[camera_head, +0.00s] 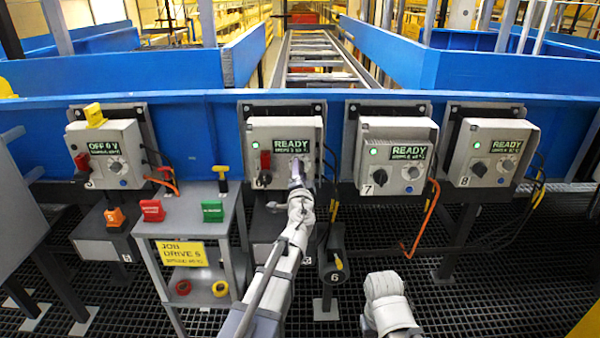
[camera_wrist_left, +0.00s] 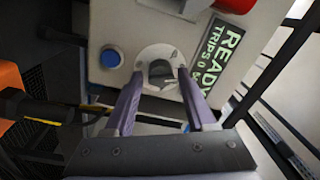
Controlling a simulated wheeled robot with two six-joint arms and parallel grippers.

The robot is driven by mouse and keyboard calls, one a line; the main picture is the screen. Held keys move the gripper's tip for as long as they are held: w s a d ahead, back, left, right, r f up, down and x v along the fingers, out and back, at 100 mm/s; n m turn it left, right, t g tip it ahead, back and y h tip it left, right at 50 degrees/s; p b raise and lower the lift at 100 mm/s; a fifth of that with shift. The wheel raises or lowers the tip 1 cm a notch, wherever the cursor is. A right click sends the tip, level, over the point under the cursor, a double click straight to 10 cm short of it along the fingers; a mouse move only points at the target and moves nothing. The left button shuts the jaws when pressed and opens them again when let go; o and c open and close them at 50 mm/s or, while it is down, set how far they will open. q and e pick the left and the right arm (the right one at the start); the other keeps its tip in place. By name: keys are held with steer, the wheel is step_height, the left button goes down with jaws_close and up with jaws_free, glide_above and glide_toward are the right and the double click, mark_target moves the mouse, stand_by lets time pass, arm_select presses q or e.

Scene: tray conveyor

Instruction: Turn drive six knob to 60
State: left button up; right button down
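The drive six box (camera_head: 256,143) is a light grey control box on the blue rail. Its screen (camera_head: 292,145) reads READY in green, with smaller text I cannot read surely. In the left wrist view the dark grey knob (camera_wrist_left: 160,72) sits on a pale round dial. My left fingertips (camera_wrist_left: 160,76) are apart on either side of it, with gaps showing. My right gripper's fingers are not visible.
Similar boxes stand on both sides: one reading OFF at left (camera_head: 108,160), box 7 (camera_head: 395,160) and box 8 (camera_head: 490,155). A grey stand (camera_head: 188,228) with red and green tags is at left. A blue button (camera_wrist_left: 110,58) is beside the dial.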

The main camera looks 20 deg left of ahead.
arm_select(q)
steer(key=shift+o, duration=0.8)
steer(key=v, duration=0.7)
steer(key=shift+s, duration=0.4)
steer(key=shift+f, duration=0.1)
